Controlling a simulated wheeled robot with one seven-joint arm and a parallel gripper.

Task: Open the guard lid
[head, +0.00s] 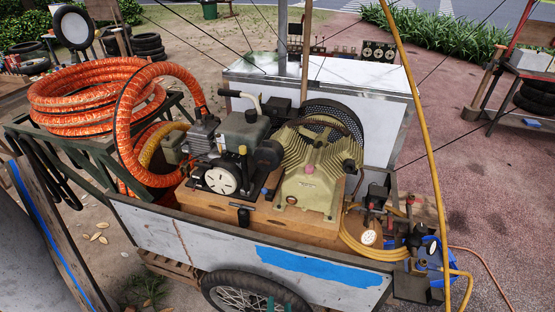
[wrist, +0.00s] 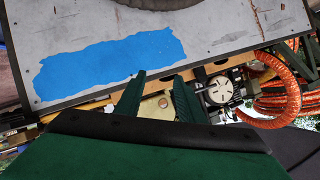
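A dark mesh guard (head: 338,118), rounded and perforated, stands behind the beige ribbed compressor (head: 312,168) on the cart. I take it for the guard; its lid edge, hinge and any handle cannot be made out. In the wrist view, my gripper (wrist: 158,88) has its two dark green fingers spread with nothing held between them. The view is upside down, and beige compressor surface (wrist: 155,106) shows beyond the fingers. My gripper appears outside the cart's near side, apart from the guard. The guard is not clearly visible in the wrist view.
The cart's side panel with blue paint (head: 318,266) and its wheel (head: 250,292) are at the front. Orange hose (head: 95,95) coils at left. A grey engine (head: 238,140) with a bent handle adjoins the compressor. A yellow pole (head: 415,110) rises at right.

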